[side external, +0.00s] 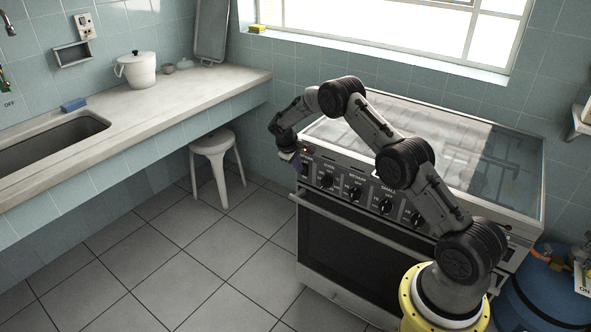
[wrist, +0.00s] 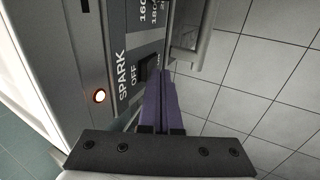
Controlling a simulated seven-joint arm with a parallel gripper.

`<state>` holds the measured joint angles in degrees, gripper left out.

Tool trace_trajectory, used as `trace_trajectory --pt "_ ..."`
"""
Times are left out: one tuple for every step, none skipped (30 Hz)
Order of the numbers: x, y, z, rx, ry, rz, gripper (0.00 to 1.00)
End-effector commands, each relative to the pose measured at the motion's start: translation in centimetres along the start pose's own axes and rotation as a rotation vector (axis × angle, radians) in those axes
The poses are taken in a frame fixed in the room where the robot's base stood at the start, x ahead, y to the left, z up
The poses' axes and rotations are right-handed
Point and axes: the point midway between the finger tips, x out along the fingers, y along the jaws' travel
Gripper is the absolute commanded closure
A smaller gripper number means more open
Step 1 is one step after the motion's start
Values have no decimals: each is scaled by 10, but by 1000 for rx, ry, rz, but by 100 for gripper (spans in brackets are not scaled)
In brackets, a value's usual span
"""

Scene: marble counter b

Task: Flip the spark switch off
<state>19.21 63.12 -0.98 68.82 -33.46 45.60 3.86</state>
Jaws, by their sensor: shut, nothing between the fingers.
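The spark switch (wrist: 149,70) is a small black rocker on the stove's front panel, beside the printed words SPARK and OFF in the wrist view. In the side external view my gripper (side external: 298,160) is at the left end of the stove panel, hiding the switch area.
The stove (side external: 350,240) has several knobs along its panel, an oven handle (side external: 340,210) below and a glass lid (side external: 460,150) on top. A white stool (side external: 212,145) stands left of it by the counter (side external: 180,95). The tiled floor (side external: 190,245) in front is clear.

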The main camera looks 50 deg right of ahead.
Motion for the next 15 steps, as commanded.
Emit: trace_trajectory --pt "0 0 0 0 0 0 100" --pt "0 0 0 0 0 0 100" --pt "0 0 0 0 0 0 100" --pt "0 0 0 0 0 0 100" --pt "0 0 0 0 0 0 100" --pt "0 0 0 0 0 0 100" --pt "0 0 0 0 0 0 100" --pt "0 1 0 0 0 0 100" --pt "0 3 0 1 0 0 100" --pt "1 6 0 1 -1 0 100" --pt "2 9 0 2 0 1 100" --pt "1 9 0 0 0 1 100" --pt "1 8 0 0 0 1 100" --pt "1 8 0 0 0 1 100" --pt "1 9 0 0 0 1 100"
